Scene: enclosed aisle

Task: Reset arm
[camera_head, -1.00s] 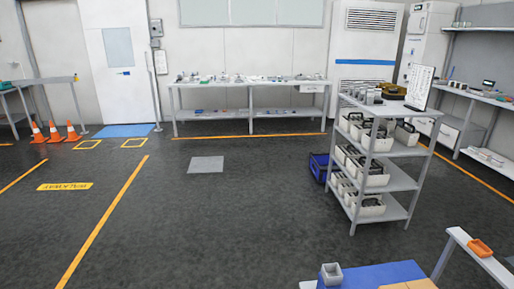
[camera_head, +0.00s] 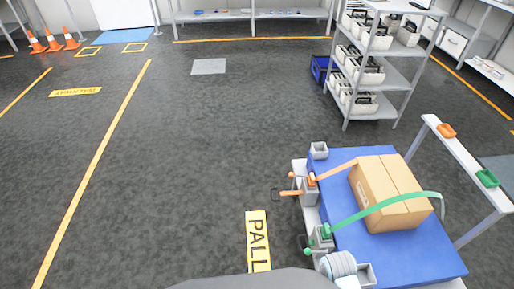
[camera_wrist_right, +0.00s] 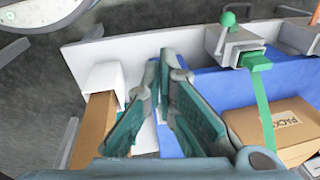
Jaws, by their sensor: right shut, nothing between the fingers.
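My right gripper (camera_wrist_right: 161,75) shows in the right wrist view, its green-padded fingers shut with nothing between them. It is above the near edge of the blue-topped table (camera_head: 345,237). A cardboard box (camera_head: 382,180) lies on that table, with a green strap (camera_head: 385,204) across it and an orange strap (camera_head: 338,169) reaching it. The box also shows at the lower right of the wrist view (camera_wrist_right: 262,132). In the head view a pale rounded part of my right arm is at the bottom, by the table's near corner. My left gripper is in neither view.
Strap ratchets, one with orange handles (camera_head: 297,188) and one green (camera_head: 321,237), stand on the table's left edge. A shelf rack with white bins (camera_head: 375,72) stands behind. A narrow bench with an orange tray (camera_head: 446,131) is to the right.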

